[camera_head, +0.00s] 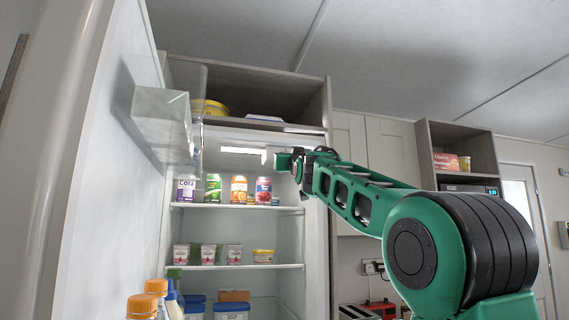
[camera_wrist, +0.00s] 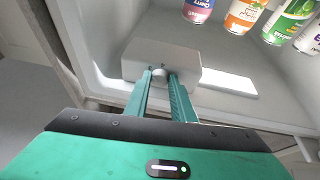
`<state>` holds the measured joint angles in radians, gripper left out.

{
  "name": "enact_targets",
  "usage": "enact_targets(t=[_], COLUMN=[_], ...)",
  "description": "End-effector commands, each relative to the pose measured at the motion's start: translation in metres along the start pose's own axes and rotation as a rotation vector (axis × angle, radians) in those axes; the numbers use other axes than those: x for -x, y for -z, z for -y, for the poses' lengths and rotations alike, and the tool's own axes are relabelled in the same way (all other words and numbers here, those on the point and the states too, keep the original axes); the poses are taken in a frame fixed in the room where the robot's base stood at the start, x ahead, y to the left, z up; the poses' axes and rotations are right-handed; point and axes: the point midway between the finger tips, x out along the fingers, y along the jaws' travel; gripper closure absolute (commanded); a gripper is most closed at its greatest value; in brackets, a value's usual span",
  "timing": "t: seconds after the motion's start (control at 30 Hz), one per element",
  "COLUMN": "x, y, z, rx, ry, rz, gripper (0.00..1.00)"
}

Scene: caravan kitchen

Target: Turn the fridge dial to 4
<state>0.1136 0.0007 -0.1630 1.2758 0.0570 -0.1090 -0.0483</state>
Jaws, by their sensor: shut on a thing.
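The fridge dial (camera_wrist: 159,73) is a small round knob on a pale grey housing (camera_wrist: 183,60) inside the top of the fridge. In the wrist view my gripper (camera_wrist: 161,76) has its two green fingers on either side of the dial, shut on it. The dial's numbers and pointer cannot be read. In the head view my gripper (camera_head: 284,161) reaches in from the right to the fridge's upper right. The dial cannot be made out there.
The fridge (camera_head: 235,209) stands open, its door (camera_head: 110,190) on the left with a clear bin (camera_head: 163,120). Cans (camera_head: 238,188) stand on the shelf below my gripper, tubs (camera_head: 207,254) lower down. A bright lamp panel (camera_head: 241,153) is beside my gripper.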

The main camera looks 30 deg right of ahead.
Motion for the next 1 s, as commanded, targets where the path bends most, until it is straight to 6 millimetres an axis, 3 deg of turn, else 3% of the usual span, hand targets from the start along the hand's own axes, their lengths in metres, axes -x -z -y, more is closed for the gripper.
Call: enact_targets(t=[1.0], x=[-0.0023], y=[0.0037], z=[0.0097], rx=[-0.736], ry=[-0.300], rz=[0.059], gripper=[1.00])
